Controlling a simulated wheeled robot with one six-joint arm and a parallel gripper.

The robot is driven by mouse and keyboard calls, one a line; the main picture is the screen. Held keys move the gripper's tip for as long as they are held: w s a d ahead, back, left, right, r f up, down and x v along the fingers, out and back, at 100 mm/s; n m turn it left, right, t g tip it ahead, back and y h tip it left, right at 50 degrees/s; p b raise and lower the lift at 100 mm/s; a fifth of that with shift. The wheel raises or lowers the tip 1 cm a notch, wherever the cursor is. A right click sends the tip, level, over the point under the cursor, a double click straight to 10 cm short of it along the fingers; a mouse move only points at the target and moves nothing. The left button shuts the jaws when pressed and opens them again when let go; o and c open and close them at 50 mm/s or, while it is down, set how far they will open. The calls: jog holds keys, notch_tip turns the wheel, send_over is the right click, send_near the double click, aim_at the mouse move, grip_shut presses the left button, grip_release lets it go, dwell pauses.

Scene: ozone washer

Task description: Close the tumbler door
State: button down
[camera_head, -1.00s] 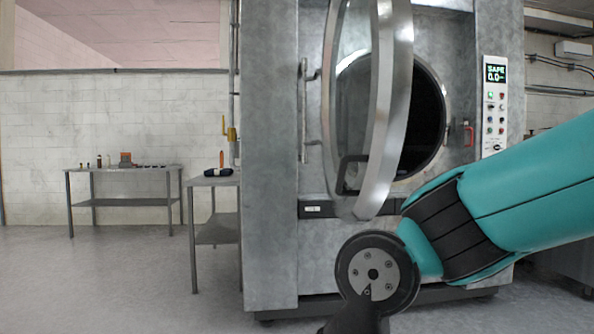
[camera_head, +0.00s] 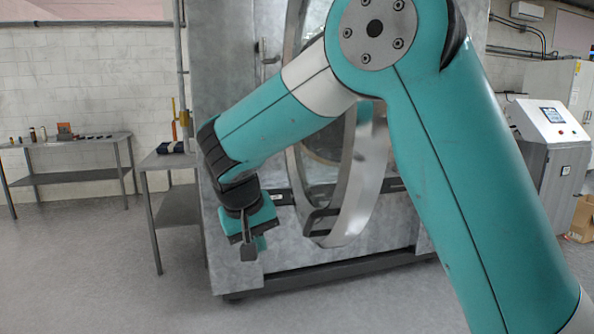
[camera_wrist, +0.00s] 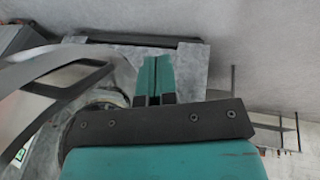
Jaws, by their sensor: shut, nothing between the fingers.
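The tumbler door (camera_head: 368,185) is a round glass door with a wide metal rim. It stands open, swung out from the front of the big grey washer (camera_head: 225,120); my arm hides its upper part and the drum opening. A black handle (camera_head: 312,222) shows low on the door. My gripper (camera_head: 250,248) points down, shut and empty, to the left of the door, with a gap between them in the head view. In the wrist view my shut teal fingers (camera_wrist: 154,78) are in the middle, and the door's curved rim (camera_wrist: 45,72) is at the left.
A small metal table (camera_head: 172,160) stands left of the washer, and a longer one (camera_head: 80,142) is farther left by the wall. A control cabinet (camera_head: 552,135) and a cardboard box (camera_head: 580,220) are at the right. The floor at front left is clear.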

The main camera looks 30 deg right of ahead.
jog(key=w+d+r+m+h+p, duration=0.3)
jog(key=w+r+m+p, duration=0.15)
jog(key=r+p, duration=0.35)
jog(key=g+p, duration=0.1)
jog(key=p, duration=0.1)
send_near(305, 230)
notch_tip(305, 230, down, 4)
jog(key=w, duration=0.3)
jog(key=shift+s+d+f+p, duration=0.25)
jog(key=shift+s+d+p, duration=0.3)
jog(key=shift+d, duration=0.25)
jog(key=shift+s+d+f+p, duration=0.3)
jog(key=shift+s+d+p, duration=0.25)
jog(key=shift+d, duration=0.3)
jog(key=shift+d, duration=0.1)
